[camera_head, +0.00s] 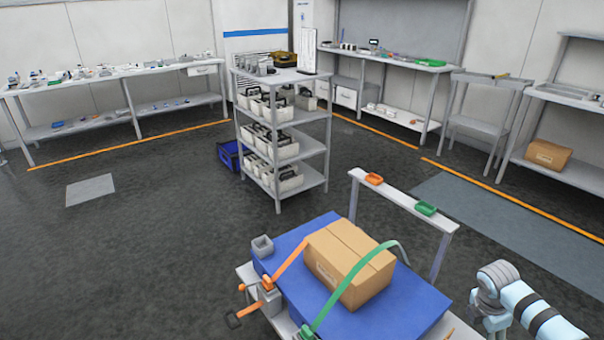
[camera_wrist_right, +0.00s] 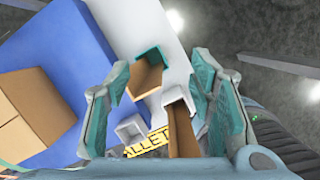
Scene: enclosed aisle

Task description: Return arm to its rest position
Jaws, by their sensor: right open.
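My right arm (camera_head: 525,308) shows light blue and grey at the lower right of the head view, beside the packing table. Its fingers are not clear there. In the right wrist view my right gripper (camera_wrist_right: 158,80) is open, its two teal-padded fingers wide apart. No object is clamped between them. A cardboard box (camera_head: 350,262) sits on the blue table top (camera_head: 415,308); part of it shows at the left of the wrist view (camera_wrist_right: 28,115). An orange strap (camera_head: 291,256) and a green strap (camera_head: 345,283) lie at the box. My left gripper is not in view.
A shelf cart (camera_head: 310,115) stands beyond. Workbenches line the walls. Dark floor (camera_head: 130,250) at the left is free.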

